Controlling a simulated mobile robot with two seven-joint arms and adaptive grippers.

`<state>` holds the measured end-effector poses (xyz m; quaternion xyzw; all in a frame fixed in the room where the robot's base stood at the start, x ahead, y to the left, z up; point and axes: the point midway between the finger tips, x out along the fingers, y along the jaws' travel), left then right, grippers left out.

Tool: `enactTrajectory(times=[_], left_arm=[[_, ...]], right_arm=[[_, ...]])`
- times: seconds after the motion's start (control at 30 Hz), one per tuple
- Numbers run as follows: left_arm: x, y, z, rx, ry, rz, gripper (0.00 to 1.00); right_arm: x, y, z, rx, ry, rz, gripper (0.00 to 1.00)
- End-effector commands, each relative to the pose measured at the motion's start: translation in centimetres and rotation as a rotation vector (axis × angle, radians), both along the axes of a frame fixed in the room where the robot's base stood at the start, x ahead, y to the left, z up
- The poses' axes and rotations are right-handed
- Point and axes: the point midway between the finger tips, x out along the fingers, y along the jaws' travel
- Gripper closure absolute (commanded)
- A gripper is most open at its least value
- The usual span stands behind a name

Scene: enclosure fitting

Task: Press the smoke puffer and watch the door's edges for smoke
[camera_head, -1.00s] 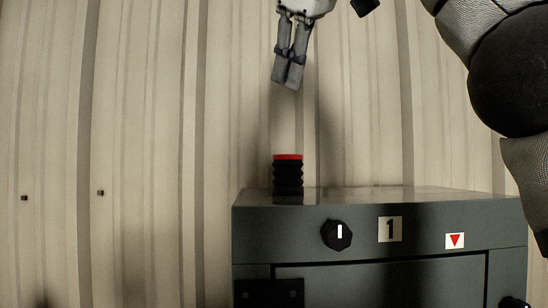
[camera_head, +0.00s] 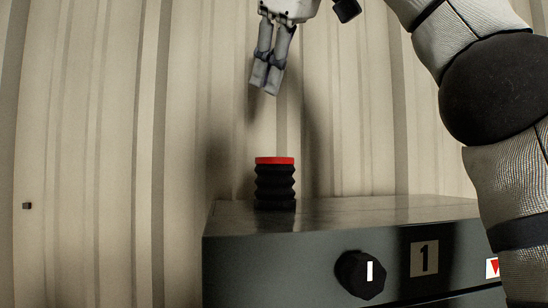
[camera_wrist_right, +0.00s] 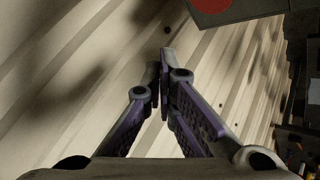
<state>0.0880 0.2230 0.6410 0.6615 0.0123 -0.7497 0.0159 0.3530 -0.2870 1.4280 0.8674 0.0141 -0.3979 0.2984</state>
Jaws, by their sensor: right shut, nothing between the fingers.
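The smoke puffer (camera_head: 275,186), a black ribbed bellows with a red top, stands upright on the dark grey enclosure (camera_head: 300,252), near the left of its top. My right gripper (camera_head: 265,80) hangs above it and slightly left in the head view, fingers shut and empty, apart from the puffer. In the right wrist view the closed fingertips (camera_wrist_right: 165,58) are in front of the wall. A red disc (camera_wrist_right: 210,4) at the top edge there looks like the puffer's top, partly cut off. The door is mostly below the head picture. No smoke shows. My left gripper is not in view.
A black knob with a white mark (camera_head: 361,273), a "1" label (camera_head: 424,258) and a red triangle label (camera_head: 493,268) are on the enclosure's front. My right arm covers the right side. A ribbed pale wall (camera_head: 110,150) stands behind.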

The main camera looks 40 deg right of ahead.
Motion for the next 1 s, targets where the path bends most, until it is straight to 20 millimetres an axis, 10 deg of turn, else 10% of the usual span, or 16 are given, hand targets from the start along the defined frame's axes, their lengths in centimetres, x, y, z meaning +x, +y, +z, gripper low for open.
enactTrajectory(times=[0.5, 1.0], left_arm=[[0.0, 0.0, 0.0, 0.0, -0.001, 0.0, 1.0], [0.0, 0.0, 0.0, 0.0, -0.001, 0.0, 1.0]], right_arm=[[-0.1, 0.0, -6.7, -0.003, -0.006, -0.001, 1.0], [-0.1, 0.0, -7.7, 0.0, -0.003, -0.001, 1.0]])
